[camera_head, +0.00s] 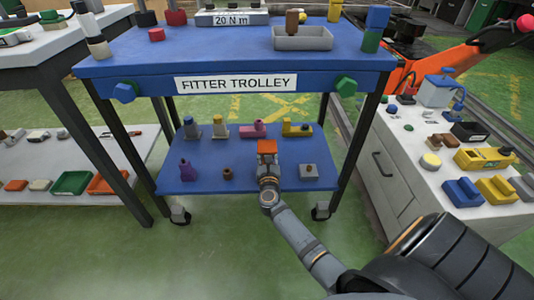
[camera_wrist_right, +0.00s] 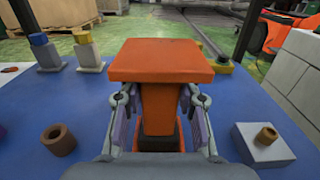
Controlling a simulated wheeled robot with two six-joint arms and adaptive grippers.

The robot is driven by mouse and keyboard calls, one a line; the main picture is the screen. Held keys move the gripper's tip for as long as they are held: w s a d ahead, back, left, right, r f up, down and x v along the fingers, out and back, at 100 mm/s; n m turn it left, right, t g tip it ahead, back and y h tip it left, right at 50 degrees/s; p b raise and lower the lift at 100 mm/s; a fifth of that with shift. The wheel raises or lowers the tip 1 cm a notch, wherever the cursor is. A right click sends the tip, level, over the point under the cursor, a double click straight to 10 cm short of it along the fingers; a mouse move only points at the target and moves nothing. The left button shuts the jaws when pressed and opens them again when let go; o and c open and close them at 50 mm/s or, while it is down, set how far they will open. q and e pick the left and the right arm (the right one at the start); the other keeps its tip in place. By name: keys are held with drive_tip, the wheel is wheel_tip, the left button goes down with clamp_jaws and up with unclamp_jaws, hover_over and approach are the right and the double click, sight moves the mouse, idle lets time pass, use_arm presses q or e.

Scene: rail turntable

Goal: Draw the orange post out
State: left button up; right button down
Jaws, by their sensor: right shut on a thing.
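The orange post (camera_wrist_right: 160,100) has a broad flat square top and a narrower body below. In the right wrist view it stands upright between the two fingers of my right gripper (camera_wrist_right: 160,125), which is shut on its body. The foot of the post meets a dark base, partly hidden by the gripper. In the head view the orange post (camera_head: 267,147) shows above my right gripper (camera_head: 267,170), over the trolley's blue lower shelf (camera_head: 245,178). My left gripper is not in view.
On the lower shelf, a brown ring (camera_wrist_right: 58,140) stands to the left and a grey block with a brown ring (camera_wrist_right: 263,144) to the right. Blue-topped and yellow-topped posts, pink and yellow parts stand behind. The upper shelf (camera_head: 150,55) overhangs, with trolley legs either side.

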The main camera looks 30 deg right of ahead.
sight(267, 145)
drive_tip(key=shift+r+p, duration=2.2)
drive_tip(key=shift+r, duration=0.4)
wheel_tip(267, 145, up, 5)
drive_tip(key=p, duration=0.5)
